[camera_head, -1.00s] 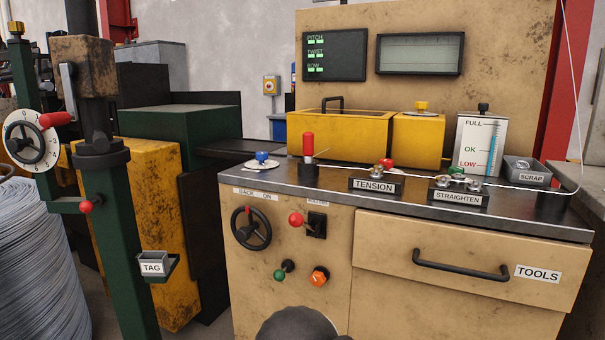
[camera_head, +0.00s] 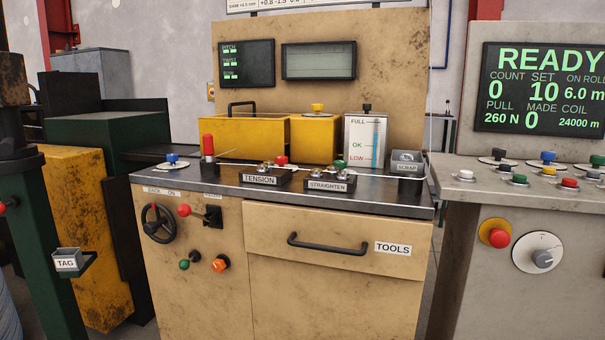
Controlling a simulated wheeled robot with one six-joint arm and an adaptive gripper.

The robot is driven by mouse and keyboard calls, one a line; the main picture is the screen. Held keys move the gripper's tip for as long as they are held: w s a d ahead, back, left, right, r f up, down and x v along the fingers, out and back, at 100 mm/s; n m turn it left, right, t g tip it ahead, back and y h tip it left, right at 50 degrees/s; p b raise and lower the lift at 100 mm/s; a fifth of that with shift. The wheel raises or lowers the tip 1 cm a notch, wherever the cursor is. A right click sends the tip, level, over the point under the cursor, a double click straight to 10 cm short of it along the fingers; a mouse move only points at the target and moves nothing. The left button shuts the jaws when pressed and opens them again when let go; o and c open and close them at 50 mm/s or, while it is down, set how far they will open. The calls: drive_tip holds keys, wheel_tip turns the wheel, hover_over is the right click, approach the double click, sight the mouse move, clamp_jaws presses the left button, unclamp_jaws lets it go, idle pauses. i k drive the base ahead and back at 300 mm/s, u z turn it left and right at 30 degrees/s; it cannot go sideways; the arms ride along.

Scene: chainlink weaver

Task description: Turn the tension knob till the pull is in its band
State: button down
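The TENSION block (camera_head: 260,180) sits on the dark top of the tan machine, with small rollers on it. A red knob (camera_head: 281,160) stands right behind it. On the right, the big screen (camera_head: 540,88) reads READY, PULL 260 N, COUNT 0, SET 10, MADE 0 and COIL 24000 m. No marked band for the pull can be made out on it. My gripper is not in view.
The STRAIGHTEN block (camera_head: 331,184) with a green knob (camera_head: 340,165) is right of TENSION. A red-handled lever (camera_head: 207,146) stands at left. A gauge (camera_head: 365,140) and SCRAP bin (camera_head: 407,163) are behind right. The grey console (camera_head: 500,187) carries several buttons.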

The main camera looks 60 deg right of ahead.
sight(281, 161)
drive_tip(key=k, duration=0.45)
drive_tip(key=z, duration=1.55)
drive_tip(key=i, duration=0.5)
drive_tip(key=u, duration=2.05)
drive_tip(key=k, duration=0.9)
drive_tip(key=z, duration=1.7)
drive_tip(key=i, duration=0.5)
drive_tip(key=u, duration=0.05)
